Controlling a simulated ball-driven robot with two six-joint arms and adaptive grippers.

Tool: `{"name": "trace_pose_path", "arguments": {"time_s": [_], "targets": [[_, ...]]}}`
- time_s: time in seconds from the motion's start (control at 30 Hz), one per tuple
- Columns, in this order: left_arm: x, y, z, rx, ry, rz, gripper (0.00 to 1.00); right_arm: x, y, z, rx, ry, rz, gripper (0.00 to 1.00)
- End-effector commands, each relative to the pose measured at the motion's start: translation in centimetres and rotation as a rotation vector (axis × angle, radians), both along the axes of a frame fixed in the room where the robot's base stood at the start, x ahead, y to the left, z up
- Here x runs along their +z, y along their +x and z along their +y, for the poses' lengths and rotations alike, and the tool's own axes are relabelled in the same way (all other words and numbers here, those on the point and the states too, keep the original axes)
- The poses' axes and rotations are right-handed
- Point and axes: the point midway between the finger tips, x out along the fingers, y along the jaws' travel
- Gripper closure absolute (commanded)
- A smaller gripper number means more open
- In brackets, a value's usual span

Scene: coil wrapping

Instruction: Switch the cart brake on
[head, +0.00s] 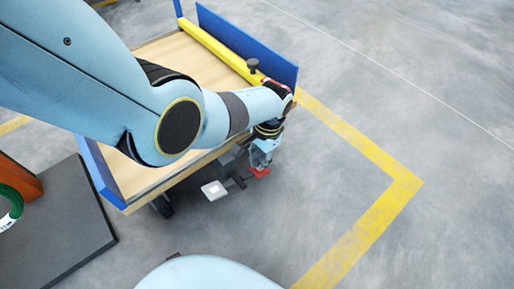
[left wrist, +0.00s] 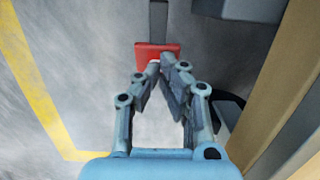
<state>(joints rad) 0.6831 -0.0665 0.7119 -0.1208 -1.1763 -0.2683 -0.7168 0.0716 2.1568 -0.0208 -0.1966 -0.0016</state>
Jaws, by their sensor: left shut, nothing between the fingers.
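The cart (head: 128,181) has a wooden deck with blue end boards and stands left of centre in the head view. Below its near edge are a red pedal (head: 260,173) and a pale grey pedal (head: 213,190) on dark levers. My left gripper (head: 262,160) is shut and empty, reaching down past the cart's right end to the red pedal. In the left wrist view, the closed fingertips (left wrist: 162,61) overlap the near edge of the red pedal (left wrist: 152,49); I cannot tell whether they touch it. My right gripper is out of view.
A yellow beam (head: 215,47) lies along the cart's far side, with a dark knob near its right end. A dark platform (head: 65,235) with a green coil (head: 12,207) is at left. The floor right of the cart is clear, with yellow line marking (head: 370,150).

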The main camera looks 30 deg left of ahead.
Motion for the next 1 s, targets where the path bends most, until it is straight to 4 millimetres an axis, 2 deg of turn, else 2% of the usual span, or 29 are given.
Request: {"name": "trace_pose_path", "arguments": {"time_s": [0.43, 0.87, 1.0], "targets": [[-0.89, 0.04, -0.12, 0.000, -0.002, 0.000, 1.00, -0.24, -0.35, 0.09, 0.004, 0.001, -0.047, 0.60], [-0.95, -0.13, -0.14, 0.000, -0.002, 0.002, 1.00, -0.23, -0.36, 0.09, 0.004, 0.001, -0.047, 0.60], [-0.44, -0.14, -0.11, 0.000, -0.003, 0.001, 1.00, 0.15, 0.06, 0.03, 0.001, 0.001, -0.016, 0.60]]}}
